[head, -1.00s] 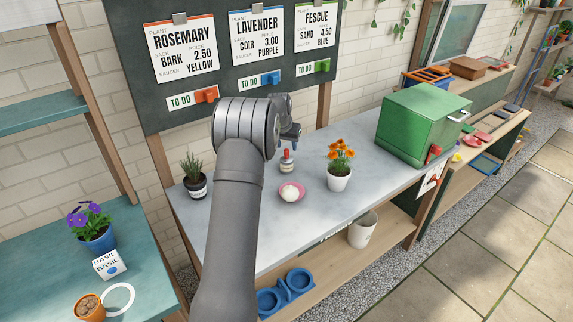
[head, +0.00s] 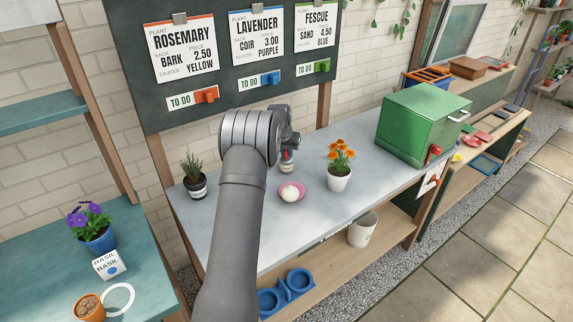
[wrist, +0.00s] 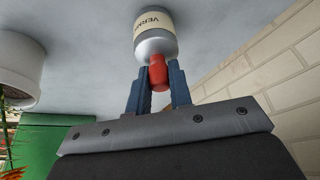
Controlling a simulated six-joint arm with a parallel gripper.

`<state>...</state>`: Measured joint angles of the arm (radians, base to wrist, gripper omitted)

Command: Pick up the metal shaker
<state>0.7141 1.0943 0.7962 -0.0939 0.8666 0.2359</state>
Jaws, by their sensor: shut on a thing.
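The metal shaker (wrist: 156,40) has a silver body, a cream label with letters starting "VERM", and a red top. In the wrist view its red top is between the two blue-grey fingers of my gripper (wrist: 159,78), which is shut on it. In the head view the shaker (head: 287,167) is at the grey bench, behind the pink dish, partly hidden by my gripper (head: 289,148). Whether its base touches the bench is hard to tell.
A pink dish (head: 300,195) with a white ball lies in front of the shaker. An orange-flowered pot (head: 339,181) stands to the right, a dark-and-white potted herb (head: 196,188) to the left. A green box (head: 410,125) stands farther right. The bench front (head: 325,220) is clear.

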